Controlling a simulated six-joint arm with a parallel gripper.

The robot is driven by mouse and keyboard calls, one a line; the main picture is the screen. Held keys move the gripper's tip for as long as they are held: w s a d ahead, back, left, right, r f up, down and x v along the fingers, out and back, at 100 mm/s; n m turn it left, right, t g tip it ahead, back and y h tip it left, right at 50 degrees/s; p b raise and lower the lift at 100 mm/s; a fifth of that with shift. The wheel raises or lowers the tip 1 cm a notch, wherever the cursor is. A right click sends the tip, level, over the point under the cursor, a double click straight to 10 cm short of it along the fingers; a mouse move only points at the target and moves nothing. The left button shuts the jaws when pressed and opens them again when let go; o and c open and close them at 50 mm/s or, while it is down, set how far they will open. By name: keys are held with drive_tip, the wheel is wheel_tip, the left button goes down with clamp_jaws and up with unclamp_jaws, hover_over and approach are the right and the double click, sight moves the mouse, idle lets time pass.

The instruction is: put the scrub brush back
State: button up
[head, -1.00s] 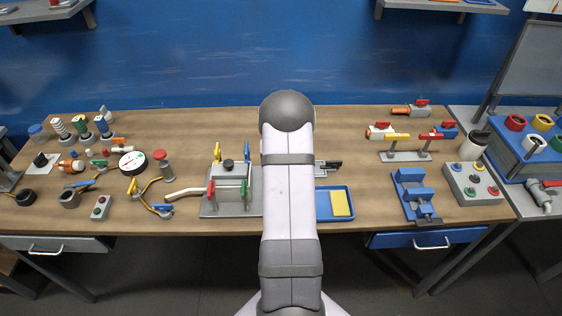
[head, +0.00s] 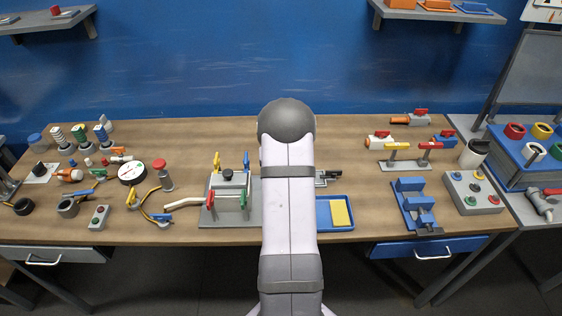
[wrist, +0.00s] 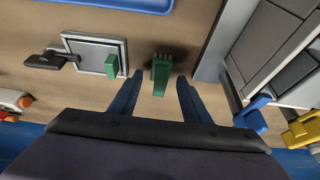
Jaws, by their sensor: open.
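A green block-shaped thing, which looks like the scrub brush (wrist: 161,70), is on the wooden table in the wrist view. My gripper (wrist: 160,82) is open, with one dark blue finger on each side of it. I see gaps between the fingers and the brush; I cannot tell how far the fingertips are above the table. In the head view my arm hides both the gripper and the brush. I cannot make out a marked place for the brush.
A grey square plate (wrist: 97,58) with a black handle and a green block is left of the brush. The grey cell apparatus (head: 229,195), with coloured handles, stands close on the other side. A blue tray (head: 323,222) with a yellow sponge (head: 341,213) lies at the table's front.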

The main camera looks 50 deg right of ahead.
drive_tip(key=b+v, duration=0.2)
drive_tip(key=v, duration=0.8)
drive_tip(key=shift+r, duration=0.25)
drive_tip(key=shift+s+a, duration=0.15)
drive_tip(key=s+a+f+g+y, duration=0.1)
drive_tip(key=s+a+f, duration=0.2)
drive_tip(key=s+a+f+g+y, duration=0.1)
drive_tip(key=s+a+f, duration=0.2)
drive_tip(key=shift+s+a, duration=0.35)
drive_tip(key=shift+s, duration=0.05)
drive_tip(key=shift+g+y, duration=0.7)
drive_tip(key=s+a, duration=0.1)
drive_tip(key=a, duration=0.1)
drive_tip(key=s+a+f, duration=0.1)
drive_tip(key=s+a, duration=0.2)
drive_tip(key=a, duration=0.1)
drive_tip(key=shift+s+a+f, duration=0.2)
drive_tip(key=shift+s+a, duration=0.1)
drive_tip(key=shift+s, duration=0.1)
drive_tip(key=s+a+r+n, duration=0.15)
drive_tip(key=a+n, duration=0.35)
drive_tip(key=a, duration=0.7)
drive_tip(key=s+a+r+n, duration=0.1)
drive_tip(key=a+r+n, duration=0.25)
drive_tip(key=a, duration=0.75)
wheel_tip(320, 180, down, 13)
drive_tip(key=b, duration=1.2)
drive_tip(key=shift+b, duration=0.35)
drive_tip(key=shift+a+r+n, duration=0.1)
drive_tip(key=shift+n, duration=0.15)
